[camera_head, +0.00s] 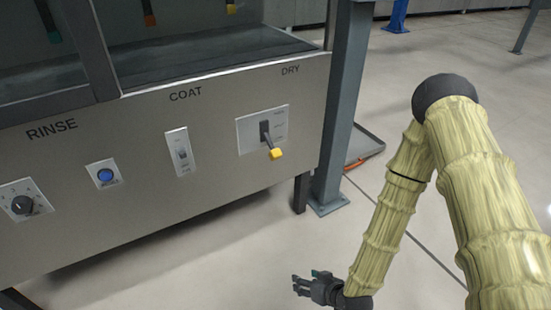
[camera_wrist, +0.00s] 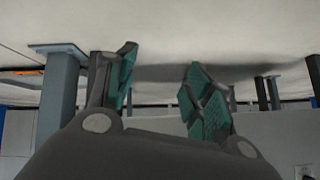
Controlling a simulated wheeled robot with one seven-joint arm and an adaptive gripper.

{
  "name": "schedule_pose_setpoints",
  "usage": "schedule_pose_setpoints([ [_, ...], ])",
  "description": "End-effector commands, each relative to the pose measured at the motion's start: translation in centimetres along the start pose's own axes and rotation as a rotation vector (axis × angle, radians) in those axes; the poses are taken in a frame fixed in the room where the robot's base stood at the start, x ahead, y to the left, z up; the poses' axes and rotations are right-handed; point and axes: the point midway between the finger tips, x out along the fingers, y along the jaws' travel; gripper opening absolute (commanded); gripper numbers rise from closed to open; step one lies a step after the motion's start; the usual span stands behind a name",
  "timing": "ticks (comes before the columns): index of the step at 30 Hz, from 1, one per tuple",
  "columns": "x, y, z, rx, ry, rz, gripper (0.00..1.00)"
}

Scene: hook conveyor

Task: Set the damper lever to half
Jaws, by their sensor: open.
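The damper lever (camera_head: 275,153) has a yellow tip on a dark stem. It sticks out from a light plate (camera_head: 248,133) under the word DRY on the grey machine panel. The lever points outward and down; the plate's small marks are too blurred to read. My gripper (camera_head: 302,285) is low over the floor, to the right of and below the lever, apart from it. In the wrist view my gripper's teal-padded fingers (camera_wrist: 160,90) are spread with nothing between them. The lever cannot be made out in the wrist view.
Left of the lever on the panel are a switch (camera_head: 182,153), a blue button (camera_head: 105,175) and a dark knob (camera_head: 22,204). A grey post (camera_head: 343,110) stands just right of the panel. A tray (camera_head: 362,143) lies behind it. The floor before the panel is clear.

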Motion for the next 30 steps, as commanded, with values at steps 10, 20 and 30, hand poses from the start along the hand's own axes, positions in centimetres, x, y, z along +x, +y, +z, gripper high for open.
schedule_pose_setpoints([
  [10,0.3,-3.3,-25.8,-0.234,0.919,-0.125,0.52],
  [20,-3.3,-3.5,-32.3,-0.281,1.185,-0.113,0.52],
  [30,-1.3,-4.6,-36.4,-0.280,1.183,-0.114,0.52],
])
